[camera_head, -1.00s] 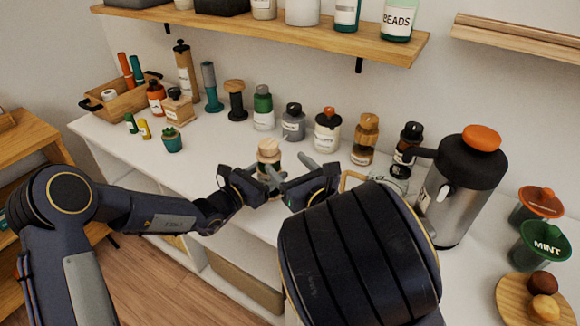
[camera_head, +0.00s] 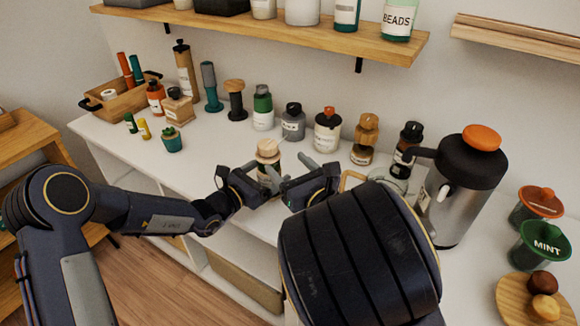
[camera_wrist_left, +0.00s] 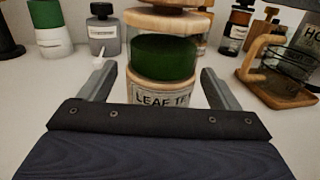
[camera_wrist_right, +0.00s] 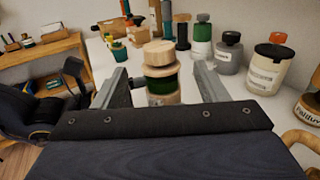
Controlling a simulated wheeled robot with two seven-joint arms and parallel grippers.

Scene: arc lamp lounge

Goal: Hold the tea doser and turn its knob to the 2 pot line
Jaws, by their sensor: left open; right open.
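The tea doser (camera_head: 268,160) stands upright on the white counter between my two grippers. It has a wooden knob on top, a green band and a "LEAF TEA" label. In the left wrist view its body (camera_wrist_left: 163,58) stands between and beyond the open fingers of my left gripper (camera_wrist_left: 158,88). In the right wrist view the doser's wooden knob (camera_wrist_right: 158,52) and green band show between the open fingers of my right gripper (camera_wrist_right: 160,85). Neither gripper is closed on it. I cannot read a 2 pot line or the knob's setting.
Behind the doser stand a grey bottle (camera_head: 293,122), a cream jar (camera_head: 327,132) and wooden and dark jars. A large steel dispenser (camera_head: 458,190) stands to the right. Left of the doser the counter is clear up to a small cactus pot (camera_head: 172,141).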

